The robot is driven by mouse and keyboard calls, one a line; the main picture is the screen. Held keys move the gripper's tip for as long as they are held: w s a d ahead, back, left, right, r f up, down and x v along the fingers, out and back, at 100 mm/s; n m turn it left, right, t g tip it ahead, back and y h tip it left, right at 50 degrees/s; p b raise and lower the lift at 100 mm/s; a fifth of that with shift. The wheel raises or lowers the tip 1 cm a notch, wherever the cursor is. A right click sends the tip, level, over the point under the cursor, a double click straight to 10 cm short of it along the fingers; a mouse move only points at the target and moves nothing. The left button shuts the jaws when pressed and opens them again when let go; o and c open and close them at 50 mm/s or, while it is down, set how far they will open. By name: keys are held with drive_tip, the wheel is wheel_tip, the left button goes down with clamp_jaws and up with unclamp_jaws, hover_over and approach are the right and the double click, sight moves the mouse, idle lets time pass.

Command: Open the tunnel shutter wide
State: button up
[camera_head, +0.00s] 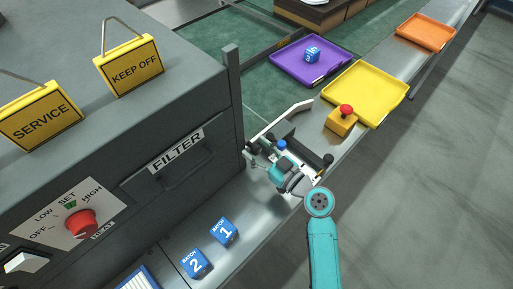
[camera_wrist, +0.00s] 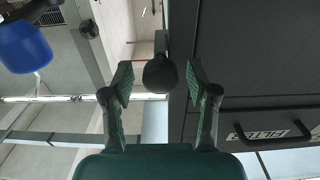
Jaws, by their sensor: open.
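The grey tunnel housing (camera_head: 150,125) fills the left of the head view, with a dark upright post (camera_head: 232,95) at its right end. In the wrist view, a dark round knob (camera_wrist: 160,74) sits between my gripper's two open fingertips (camera_wrist: 157,80), beside the dark housing wall (camera_wrist: 245,60). I cannot tell whether the fingers touch it. In the head view my gripper (camera_head: 262,152) is at the housing's right end, over the metal ledge. My arm partly hides the shutter area, and I cannot tell how far open the shutter is.
A red button on a yellow box (camera_head: 342,122) is nearby. Blue batch cubes (camera_head: 224,232) (camera_head: 196,263) stand on the front ledge.

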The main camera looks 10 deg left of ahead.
drive_tip(key=shift+w+a, duration=0.1)
drive_tip(key=shift+a, duration=0.05)
clamp_jaws()
drive_tip(key=shift+r, duration=0.15)
wheel_tip(320, 180, up, 19)
idle(0.5)
unclamp_jaws()
